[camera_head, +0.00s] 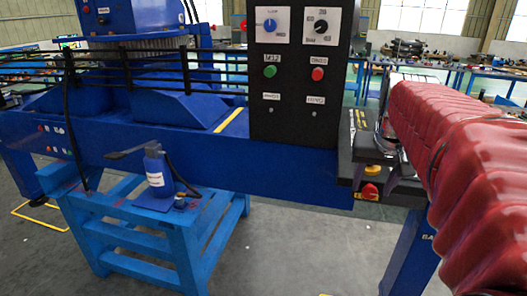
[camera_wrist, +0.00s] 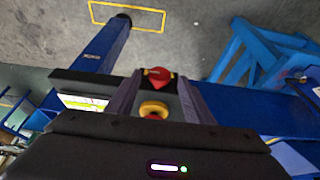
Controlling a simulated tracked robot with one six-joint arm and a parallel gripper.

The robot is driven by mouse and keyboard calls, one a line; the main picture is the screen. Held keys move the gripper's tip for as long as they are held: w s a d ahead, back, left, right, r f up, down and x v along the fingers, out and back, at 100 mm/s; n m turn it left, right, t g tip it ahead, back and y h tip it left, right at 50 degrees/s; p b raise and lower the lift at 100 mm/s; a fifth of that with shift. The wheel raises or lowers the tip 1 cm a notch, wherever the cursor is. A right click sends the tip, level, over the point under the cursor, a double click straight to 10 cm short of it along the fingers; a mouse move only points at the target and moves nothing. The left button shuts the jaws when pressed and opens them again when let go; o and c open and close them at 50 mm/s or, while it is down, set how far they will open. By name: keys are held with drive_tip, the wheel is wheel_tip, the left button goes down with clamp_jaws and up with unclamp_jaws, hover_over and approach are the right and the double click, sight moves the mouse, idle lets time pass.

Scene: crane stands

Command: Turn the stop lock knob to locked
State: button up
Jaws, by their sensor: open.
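A red knob on a yellow plate (camera_head: 369,191) sits at the right end of the blue machine beam, low on a black box. It looks like the stop lock knob and shows in the wrist view (camera_wrist: 160,74) at the top centre. Below it there, a yellow ring with a red centre (camera_wrist: 153,112) lies between my fingers. My gripper (camera_wrist: 159,82) is open and empty. Its two fingertips are at either side of the red knob in the picture; I cannot tell the gap in depth. In the head view my gripper (camera_head: 375,182) is at the black box.
A black control panel (camera_head: 298,75) with two dials and green and red buttons stands left of my gripper. A blue bench (camera_head: 130,215) carries a blue bottle-shaped unit (camera_head: 157,170). A yellow floor outline (camera_wrist: 128,18) shows ahead.

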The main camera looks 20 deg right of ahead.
drive_tip(key=shift+x, duration=0.8)
drive_tip(key=c, duration=0.9)
drive_tip(key=shift+a, duration=0.2)
drive_tip(key=shift+c, duration=0.6)
drive_tip(key=shift+d, duration=0.1)
